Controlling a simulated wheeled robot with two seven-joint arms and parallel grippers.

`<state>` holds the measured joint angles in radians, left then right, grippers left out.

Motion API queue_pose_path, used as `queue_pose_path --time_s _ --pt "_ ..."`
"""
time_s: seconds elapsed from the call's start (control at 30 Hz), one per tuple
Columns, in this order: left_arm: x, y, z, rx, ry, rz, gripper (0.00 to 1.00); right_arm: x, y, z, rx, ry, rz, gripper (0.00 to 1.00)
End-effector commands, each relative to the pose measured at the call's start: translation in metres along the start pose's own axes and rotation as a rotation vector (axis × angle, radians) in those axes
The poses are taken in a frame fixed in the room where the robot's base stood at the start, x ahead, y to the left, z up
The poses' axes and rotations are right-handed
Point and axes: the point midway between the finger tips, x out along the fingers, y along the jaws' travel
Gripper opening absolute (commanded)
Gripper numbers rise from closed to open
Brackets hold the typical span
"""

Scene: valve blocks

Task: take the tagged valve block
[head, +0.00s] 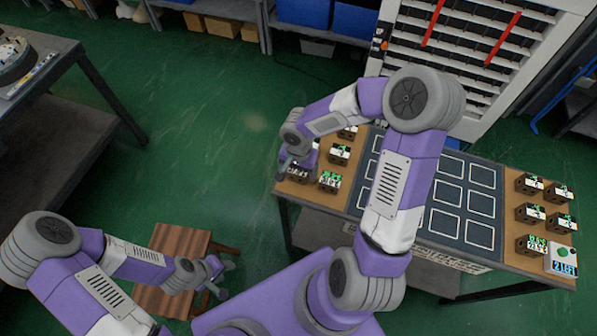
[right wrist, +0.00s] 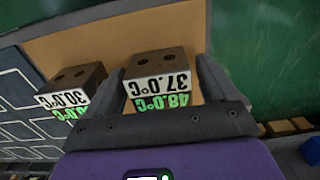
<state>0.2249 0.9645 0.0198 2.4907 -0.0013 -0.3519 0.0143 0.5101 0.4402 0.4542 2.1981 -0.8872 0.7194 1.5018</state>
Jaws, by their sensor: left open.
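Dark valve blocks with white and green number labels stand at both ends of the table (head: 350,203). My right gripper (head: 292,168) is over the left end, at a block (head: 299,173) it partly hides. In the right wrist view this block (right wrist: 157,70) reads 37.0°C and 48.0 in green, upside down. It stands between the open fingers of my right gripper (right wrist: 160,90), with a narrow gap on the right. A second block (right wrist: 75,85) reading 30.0°C is just left of it. I cannot tell which block is the tagged one. My left gripper (head: 219,273) is open and empty above a wooden stool.
Other blocks (head: 330,181) stand close by the right gripper. Several more (head: 528,213) stand at the right end beside a white display unit (head: 562,262). A dark mat with white outlined squares (head: 452,195) covers the middle. A white slatted rack (head: 470,50) stands behind. The stool (head: 170,243) is at front left.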

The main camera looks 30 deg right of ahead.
Motion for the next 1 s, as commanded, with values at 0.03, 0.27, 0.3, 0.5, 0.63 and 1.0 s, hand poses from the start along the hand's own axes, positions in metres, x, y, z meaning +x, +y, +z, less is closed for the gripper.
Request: queue_pose_path --time_s 0.03,0.27,0.3,0.5,0.63,1.0 --pt "0.0 0.0 0.0 0.0 0.0 0.0 0.43 0.0 0.0 0.0 0.0 0.0 0.0 0.78" --pt "0.0 0.0 0.0 0.0 0.0 0.0 0.43 0.0 0.0 0.0 0.0 0.0 0.0 0.42" --pt "0.0 0.0 0.0 0.0 0.0 0.0 0.43 0.0 0.0 0.0 0.0 0.0 0.0 0.36" --pt "0.0 0.0 0.0 0.0 0.0 0.0 0.43 0.0 0.0 0.0 0.0 0.0 0.0 0.06" --pt "0.0 0.0 0.0 0.0 0.0 0.0 0.43 -0.001 -0.001 -0.001 0.0 0.002 -0.002 0.0" --pt "-0.011 0.004 0.0 0.0 0.0 0.0 0.43 -0.032 -0.001 -0.001 0.001 0.007 -0.004 0.0"
